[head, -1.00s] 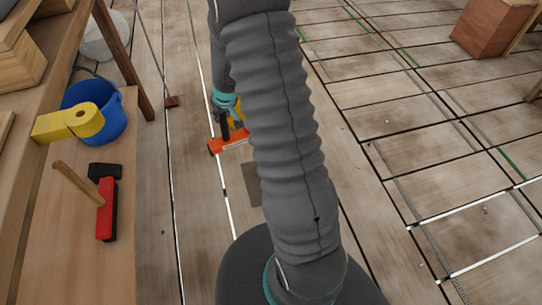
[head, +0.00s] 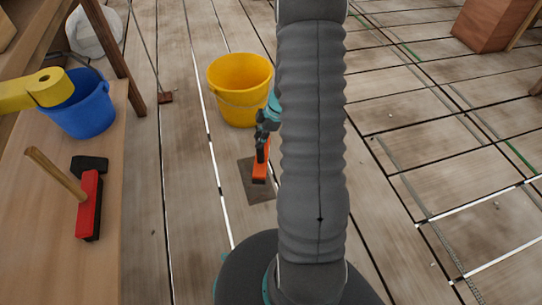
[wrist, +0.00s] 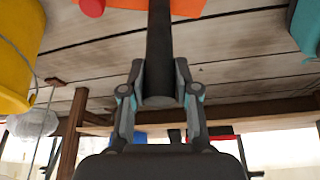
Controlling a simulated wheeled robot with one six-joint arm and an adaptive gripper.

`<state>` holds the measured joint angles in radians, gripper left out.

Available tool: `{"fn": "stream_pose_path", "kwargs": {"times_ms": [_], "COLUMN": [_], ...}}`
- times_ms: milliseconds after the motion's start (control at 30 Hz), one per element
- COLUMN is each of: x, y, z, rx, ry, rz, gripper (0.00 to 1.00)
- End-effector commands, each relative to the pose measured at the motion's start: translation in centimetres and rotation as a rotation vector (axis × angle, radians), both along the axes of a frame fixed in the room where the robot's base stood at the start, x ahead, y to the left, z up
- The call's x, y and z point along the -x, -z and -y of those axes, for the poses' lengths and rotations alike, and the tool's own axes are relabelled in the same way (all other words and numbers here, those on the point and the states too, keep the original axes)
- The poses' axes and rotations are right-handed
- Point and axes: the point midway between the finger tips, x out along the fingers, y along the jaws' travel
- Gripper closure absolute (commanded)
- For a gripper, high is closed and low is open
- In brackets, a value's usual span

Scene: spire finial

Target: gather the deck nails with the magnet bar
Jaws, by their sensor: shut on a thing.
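The orange magnet bar (head: 261,168) shows left of my arm in the head view, in front of a dark patch on the deck. I cannot tell whether it touches the deck. My gripper (head: 266,132) is shut on its black handle (wrist: 160,52), which shows between the fingers in the wrist view. A strip of the orange bar (wrist: 190,6) shows at the top of that view. My arm hides part of the deck. I cannot make out any deck nails; only tiny specks show on the boards.
A yellow bucket (head: 237,92) stands on the deck just behind the bar. A wooden crate (head: 492,25) stands far right. The right-hand deck is largely clear.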

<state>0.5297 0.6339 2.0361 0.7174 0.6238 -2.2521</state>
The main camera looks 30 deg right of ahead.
Motion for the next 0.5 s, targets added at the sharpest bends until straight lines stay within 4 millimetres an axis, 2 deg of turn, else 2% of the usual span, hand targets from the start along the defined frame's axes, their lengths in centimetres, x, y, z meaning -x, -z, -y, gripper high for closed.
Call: {"fn": "stream_pose_path", "kwargs": {"times_ms": [33,133,300,500], "x": [0.8,2.0,3.3,3.7], "y": [1.6,2.6,3.6,4.0], "z": [0.6,1.2,1.8,2.0], "rx": [0.0,0.001,0.001,0.001], "ry": [-0.072,-0.207,-0.348,-0.389], "rz": [0.001,0.003,0.003,0.003], "gripper": [1.0,1.0,1.0,1.0]}}
